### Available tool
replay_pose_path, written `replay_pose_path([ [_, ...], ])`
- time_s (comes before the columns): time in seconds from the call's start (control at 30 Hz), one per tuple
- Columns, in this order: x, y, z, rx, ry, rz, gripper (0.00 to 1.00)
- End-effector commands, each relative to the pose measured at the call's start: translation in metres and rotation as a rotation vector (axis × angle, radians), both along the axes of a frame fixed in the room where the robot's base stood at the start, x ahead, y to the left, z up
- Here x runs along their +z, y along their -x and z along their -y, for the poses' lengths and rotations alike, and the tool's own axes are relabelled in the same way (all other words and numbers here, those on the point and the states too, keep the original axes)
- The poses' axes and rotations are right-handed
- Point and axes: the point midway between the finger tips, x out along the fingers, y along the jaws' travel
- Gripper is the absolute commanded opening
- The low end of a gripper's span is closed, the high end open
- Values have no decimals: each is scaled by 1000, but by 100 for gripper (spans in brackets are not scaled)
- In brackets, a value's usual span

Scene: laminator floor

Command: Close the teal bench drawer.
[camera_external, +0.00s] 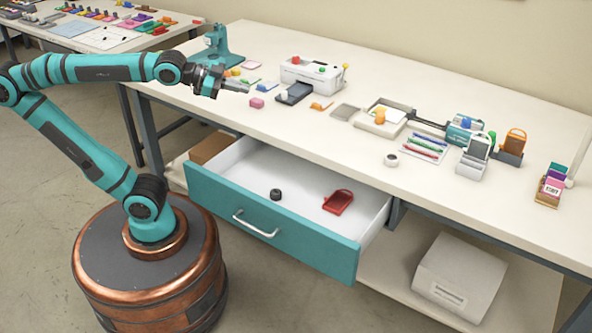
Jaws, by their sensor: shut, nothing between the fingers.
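The teal bench drawer (300,233) is pulled well out from under the white bench top. Its teal front faces the lower left and carries a pale bar handle (255,225). Inside its white tray lie a small black knob-like thing (276,194) and a red holder (338,201). My gripper (245,88) is shut and empty. It appears above the left end of the bench, up and away from the drawer and its handle, pointing right.
The bench top (480,115) holds a white machine (312,74), a teal press (216,47), pens, trays and small coloured pieces. A white box (460,277) stands on the lower shelf right of the drawer.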

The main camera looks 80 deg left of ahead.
Motion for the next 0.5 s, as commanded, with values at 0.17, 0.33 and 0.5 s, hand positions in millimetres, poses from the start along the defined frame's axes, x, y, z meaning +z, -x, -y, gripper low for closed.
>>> replay_pose_path([
  [0.17, -38, -29, 46, -145, -205, -159, 0],
  [0.33, -74, -45, 88, -286, -414, -289, 0],
  [0.5, -109, -55, 131, -429, -634, -402, 0],
])
